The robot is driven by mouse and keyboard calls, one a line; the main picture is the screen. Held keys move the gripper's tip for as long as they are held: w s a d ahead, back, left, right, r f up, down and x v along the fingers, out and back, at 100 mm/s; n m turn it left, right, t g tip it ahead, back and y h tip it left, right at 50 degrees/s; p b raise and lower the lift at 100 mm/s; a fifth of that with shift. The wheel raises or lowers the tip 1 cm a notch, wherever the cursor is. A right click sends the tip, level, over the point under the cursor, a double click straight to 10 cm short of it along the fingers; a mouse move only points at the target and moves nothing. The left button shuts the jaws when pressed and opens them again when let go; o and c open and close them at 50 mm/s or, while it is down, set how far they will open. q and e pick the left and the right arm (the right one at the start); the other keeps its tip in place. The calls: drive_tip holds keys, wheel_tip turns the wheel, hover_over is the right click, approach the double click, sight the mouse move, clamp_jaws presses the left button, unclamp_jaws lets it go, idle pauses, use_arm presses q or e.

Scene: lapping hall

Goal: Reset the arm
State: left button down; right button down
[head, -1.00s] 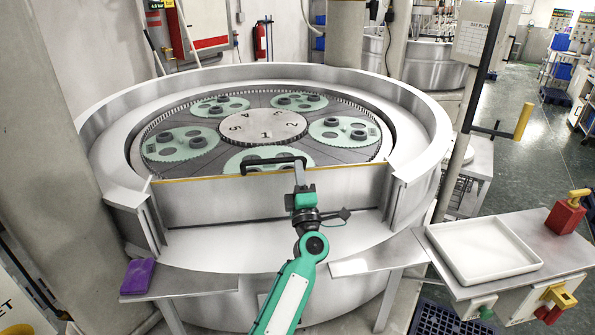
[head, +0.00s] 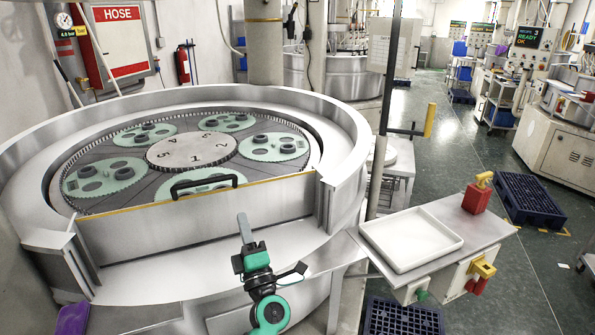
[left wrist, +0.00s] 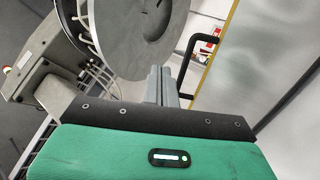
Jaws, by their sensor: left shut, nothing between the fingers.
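My left gripper (head: 244,224) is in front of the machine's metal front panel (head: 200,216), below the black handle (head: 205,186). Its grey fingers point up and are together, with nothing between them. In the left wrist view the shut fingers (left wrist: 162,84) stand beyond the green gripper body, with the black handle (left wrist: 192,66) to their right. Whether the fingers touch the panel is hard to tell. My right gripper is in neither current view.
The round lapping machine (head: 345,140) holds green carrier discs (head: 210,187) around a numbered centre plate (head: 192,150). A side table at the right bears an empty white tray (head: 410,240). A purple cloth (head: 72,318) lies at lower left. Open floor (head: 440,150) is at the right.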

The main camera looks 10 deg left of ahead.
use_arm(q)
drive_tip(key=s+d+f+m+g+h, duration=0.3)
drive_tip(key=s+d+f+m+h, duration=0.2)
drive_tip(key=f+m+h, duration=0.45)
drive_tip(key=s+d+f+m+g+h, duration=0.3)
drive_tip(key=s+d+f+m+h, duration=0.3)
drive_tip(key=m+h, duration=0.7)
drive_tip(key=s+a+f+m+g+y, duration=0.2)
drive_tip(key=s+a+f+g+y, duration=0.15)
drive_tip(key=s, duration=0.35)
drive_tip(key=s+a+f+m+g+y, duration=0.1)
drive_tip(key=s+a+f+g+y, duration=0.15)
drive_tip(key=s+f+g, duration=0.35)
drive_tip(key=s+a+f+m+g+y, duration=0.1)
drive_tip(key=s+a+f+m+y, duration=0.15)
drive_tip(key=s, duration=0.65)
wheel_tip(320, 180, down, 33)
drive_tip(key=g+b, duration=0.1)
drive_tip(key=s+a+f, duration=0.2)
drive_tip(key=s+f, duration=0.7)
drive_tip(key=s+a+f+g, duration=0.1)
drive_tip(key=s+f, duration=0.9)
drive_tip(key=shift+a+f+b, duration=0.15)
drive_tip(key=shift+a+b, duration=0.25)
drive_tip(key=shift+b, duration=0.05)
